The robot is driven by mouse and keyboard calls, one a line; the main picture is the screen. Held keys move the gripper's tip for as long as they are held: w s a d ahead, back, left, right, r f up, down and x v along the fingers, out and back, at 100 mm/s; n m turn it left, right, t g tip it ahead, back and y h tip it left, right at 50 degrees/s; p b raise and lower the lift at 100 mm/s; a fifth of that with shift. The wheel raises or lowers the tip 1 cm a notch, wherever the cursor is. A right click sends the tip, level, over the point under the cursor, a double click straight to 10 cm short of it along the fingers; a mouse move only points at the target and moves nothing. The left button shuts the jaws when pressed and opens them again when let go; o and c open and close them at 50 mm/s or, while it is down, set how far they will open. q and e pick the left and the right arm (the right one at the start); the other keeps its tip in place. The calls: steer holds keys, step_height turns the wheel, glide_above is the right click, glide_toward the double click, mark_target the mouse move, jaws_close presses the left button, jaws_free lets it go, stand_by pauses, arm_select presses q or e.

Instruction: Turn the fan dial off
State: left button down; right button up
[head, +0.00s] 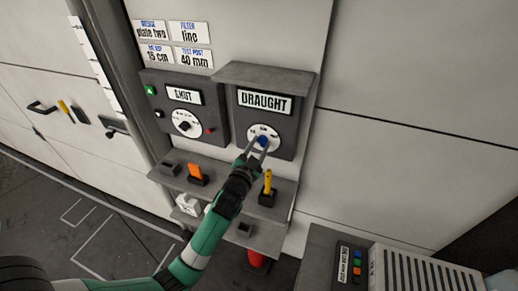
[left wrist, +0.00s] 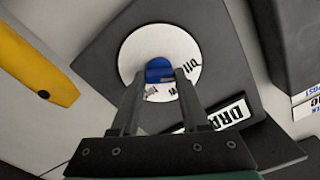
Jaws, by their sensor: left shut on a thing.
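The fan dial is a blue knob (head: 262,140) on a round white plate (head: 256,131), set in the grey box labelled DRAUGHT (head: 264,102). My left gripper (head: 258,146) reaches up to it from below and is shut on the knob. In the left wrist view the blue knob (left wrist: 159,70) sits between the fingertips of my left gripper (left wrist: 158,82). The fingers hide part of the plate's markings, so I cannot read where the dial points. My right gripper is not in view.
A second grey box (head: 184,97) with a black dial stands to the left. Below, a shelf (head: 219,187) carries an orange item (head: 196,173) and a yellow-handled tool (head: 268,183) close to my left arm. A grey overhang (head: 263,76) juts out above the DRAUGHT box.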

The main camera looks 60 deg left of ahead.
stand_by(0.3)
arm_select(q)
steer(key=shift+c, duration=2)
jaws_free()
steer(key=v, duration=1.1)
steer(key=shift+s+d+p, duration=0.2)
steer(key=shift+d+p, duration=0.05)
steer(key=shift+p, duration=0.1)
